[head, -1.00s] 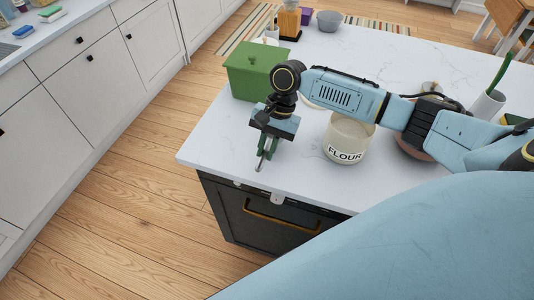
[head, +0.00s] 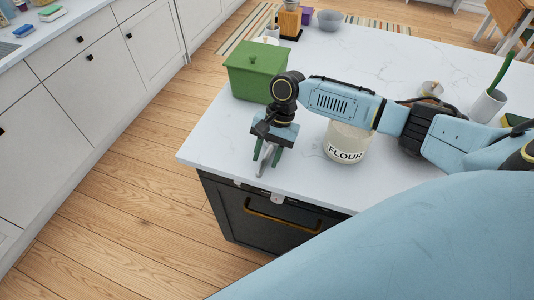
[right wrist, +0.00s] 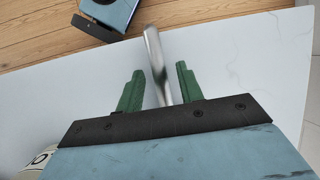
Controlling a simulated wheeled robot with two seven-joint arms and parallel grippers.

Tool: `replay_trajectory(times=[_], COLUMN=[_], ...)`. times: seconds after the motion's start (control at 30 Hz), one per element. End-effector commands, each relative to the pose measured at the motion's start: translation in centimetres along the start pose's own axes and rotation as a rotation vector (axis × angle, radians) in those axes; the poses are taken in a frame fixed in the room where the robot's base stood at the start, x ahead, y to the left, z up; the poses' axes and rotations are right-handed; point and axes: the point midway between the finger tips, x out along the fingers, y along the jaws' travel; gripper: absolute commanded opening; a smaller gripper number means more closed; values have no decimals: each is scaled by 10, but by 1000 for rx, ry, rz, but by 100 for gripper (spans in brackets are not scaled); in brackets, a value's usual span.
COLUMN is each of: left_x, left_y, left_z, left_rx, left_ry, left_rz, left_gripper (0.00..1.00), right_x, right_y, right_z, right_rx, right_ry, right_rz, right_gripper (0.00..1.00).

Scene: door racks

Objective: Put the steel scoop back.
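The steel scoop shows as a bright metal handle (right wrist: 156,62) in the right wrist view, and it also shows in the head view (head: 265,164) at the island's near left part. Its other end is hidden under my gripper. My right gripper (right wrist: 158,82) is open, with its green fingers on either side of the handle and a visible gap on both sides. In the head view the right gripper (head: 268,158) is low over the white countertop. I cannot tell whether the scoop rests fully on the top.
A green lidded box (head: 255,74) stands just behind the gripper. A flour canister (head: 345,148) stands to its right, under my arm. The island's dark front with a brass handle (head: 281,219) lies below the near edge. The counter's near left corner is clear.

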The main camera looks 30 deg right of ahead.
Motion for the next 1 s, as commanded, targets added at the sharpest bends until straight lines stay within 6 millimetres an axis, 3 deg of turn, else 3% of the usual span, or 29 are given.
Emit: replay_trajectory(times=[0.17, 0.5, 0.63, 1.0], left_x=[0, -2, -2, -2], left_y=[0, 0, 0, 0], left_z=[0, -1, -1, -2], left_rx=[0, 1, 1, 2], left_ry=[1, 2, 2, 3], left_rz=[0, 0, 0, 0], left_gripper=[0, 0, 0, 0], right_x=[-16, -88, -108, -123], right_y=[-1, -1, -1, -1], right_z=[0, 0, 0, 1], right_rx=[-1, -1, 0, 0], right_ry=[3, 3, 2, -2], right_rz=[-2, -3, -2, 0], right_gripper=[37, 37, 37, 37])
